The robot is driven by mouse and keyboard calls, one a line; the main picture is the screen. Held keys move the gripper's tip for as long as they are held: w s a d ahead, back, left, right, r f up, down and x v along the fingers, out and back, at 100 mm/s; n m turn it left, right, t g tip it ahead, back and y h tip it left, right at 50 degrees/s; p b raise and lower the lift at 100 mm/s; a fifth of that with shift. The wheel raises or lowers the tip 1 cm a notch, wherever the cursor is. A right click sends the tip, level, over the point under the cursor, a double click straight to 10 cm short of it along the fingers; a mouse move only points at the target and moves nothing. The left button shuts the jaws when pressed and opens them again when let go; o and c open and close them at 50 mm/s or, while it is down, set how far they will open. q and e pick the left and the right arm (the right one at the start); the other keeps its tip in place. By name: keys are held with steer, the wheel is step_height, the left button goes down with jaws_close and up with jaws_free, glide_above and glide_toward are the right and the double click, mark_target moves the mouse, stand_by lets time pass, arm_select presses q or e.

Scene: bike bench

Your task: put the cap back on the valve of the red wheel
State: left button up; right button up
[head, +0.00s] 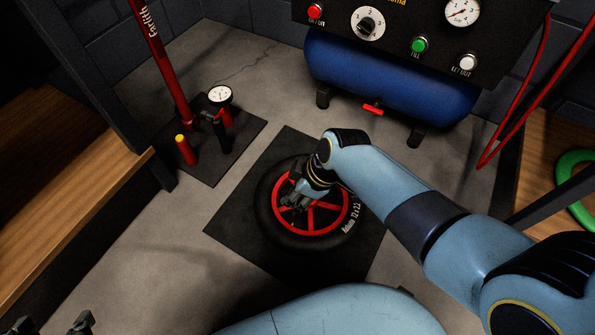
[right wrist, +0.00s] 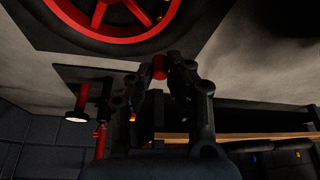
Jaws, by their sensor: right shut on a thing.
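The red wheel (head: 312,216) with its black tyre lies flat on a dark mat (head: 232,226); its red rim also shows at the top of the right wrist view (right wrist: 115,32). My right gripper (head: 288,198) is over the left part of the wheel. In the right wrist view its fingers are shut on a small red cap (right wrist: 159,67), held between the tips. A small brass-coloured spot (right wrist: 159,17) shows inside the rim; I cannot tell for sure that it is the valve. My left gripper (head: 52,325) is at the bottom left corner, its two dark fingertips apart, nothing visible between them.
A red floor pump (head: 165,70) with a gauge stands on a second dark mat (head: 217,165) at the left. A blue compressor (head: 385,82) stands behind the wheel. Wooden benches flank the floor, with a green ring (head: 572,190) at the right.

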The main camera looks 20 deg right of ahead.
steer(key=shift+f+b, duration=0.45)
steer(key=shift+f, duration=0.2)
steer(key=shift+s+f+b, duration=0.15)
steer(key=shift+f+b, duration=0.6)
steer(key=shift+f, duration=0.1)
steer(key=shift+f+b, duration=0.35)
arm_select(q)
steer(key=w+d+r+m+t+h+b, duration=0.1)
steer(key=w+r+t, duration=0.3)
steer(key=r, duration=0.5)
steer(key=w+d+r+m+t+h+b, duration=0.1)
steer(key=w+r+t, duration=0.4)
steer(key=r+t, duration=0.3)
steer(key=shift+w+d+r+h, duration=0.25)
steer(key=shift+r+h, duration=0.1)
steer(key=shift+h, duration=0.05)
arm_select(e)
steer(key=shift+f, duration=1.1)
arm_select(q)
steer(key=shift+f+b, duration=0.85)
steer(key=shift+f, duration=0.1)
arm_select(e)
steer(key=shift+f, duration=1.05)
steer(key=o, duration=0.8)
steer(key=shift+c, duration=0.2)
